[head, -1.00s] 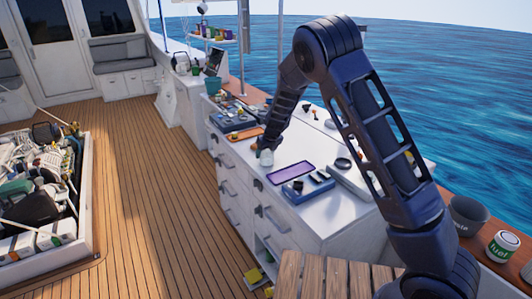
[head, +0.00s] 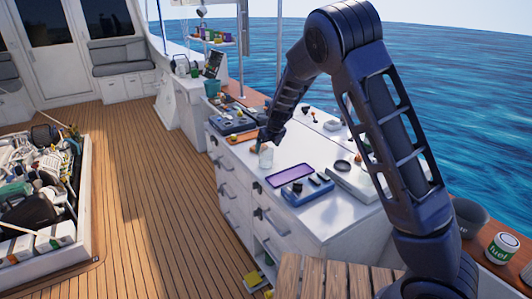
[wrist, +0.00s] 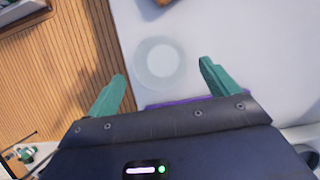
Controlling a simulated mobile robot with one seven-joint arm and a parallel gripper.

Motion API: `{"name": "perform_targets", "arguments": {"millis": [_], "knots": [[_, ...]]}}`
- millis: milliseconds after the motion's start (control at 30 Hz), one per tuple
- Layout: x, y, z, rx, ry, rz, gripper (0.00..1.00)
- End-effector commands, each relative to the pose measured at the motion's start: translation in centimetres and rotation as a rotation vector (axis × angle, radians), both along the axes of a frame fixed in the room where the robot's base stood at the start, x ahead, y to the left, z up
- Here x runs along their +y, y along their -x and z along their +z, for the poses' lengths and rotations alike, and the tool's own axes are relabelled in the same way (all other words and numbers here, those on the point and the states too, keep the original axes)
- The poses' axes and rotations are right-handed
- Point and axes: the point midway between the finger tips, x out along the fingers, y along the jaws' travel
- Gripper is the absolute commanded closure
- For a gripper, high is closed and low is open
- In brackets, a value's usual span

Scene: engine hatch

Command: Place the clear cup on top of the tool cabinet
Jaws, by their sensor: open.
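The clear cup (head: 265,157) stands upright on the white top of the tool cabinet (head: 335,222), near its front edge. In the wrist view the cup (wrist: 159,62) shows from above as a pale round shape ahead of and between the fingertips. My gripper (head: 270,138) is just above the cup in the head view. In the wrist view my gripper (wrist: 165,70) has its two green fingers spread wide, with nothing held. The fingers are hardly visible in the head view.
A purple-rimmed tray (head: 289,174) and a blue box (head: 307,191) lie on the cabinet top to the right of the cup. An orange item (head: 243,135) and a dark tool case (head: 230,122) lie behind it. Wooden deck (head: 160,220) is open to the left.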

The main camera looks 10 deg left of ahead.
Motion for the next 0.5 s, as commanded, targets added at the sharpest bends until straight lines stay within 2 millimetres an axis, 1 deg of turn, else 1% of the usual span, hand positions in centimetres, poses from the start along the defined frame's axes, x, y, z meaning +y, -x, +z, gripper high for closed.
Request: {"name": "perform_targets", "arguments": {"millis": [33, 100, 233, 333, 500], "knots": [[-0.1, 0.3, 1.0, -0.002, -0.003, 0.001, 0.13], [-0.5, 0.6, 2.1, -0.001, -0.002, 0.001, 0.13], [-1.0, 1.1, 3.8, -0.002, -0.001, 0.001, 0.13], [-1.3, 1.4, 4.5, 0.001, -0.001, 0.0, 0.13], [-1.5, 1.5, 5.1, 0.0, 0.001, 0.001, 0.13]]}}
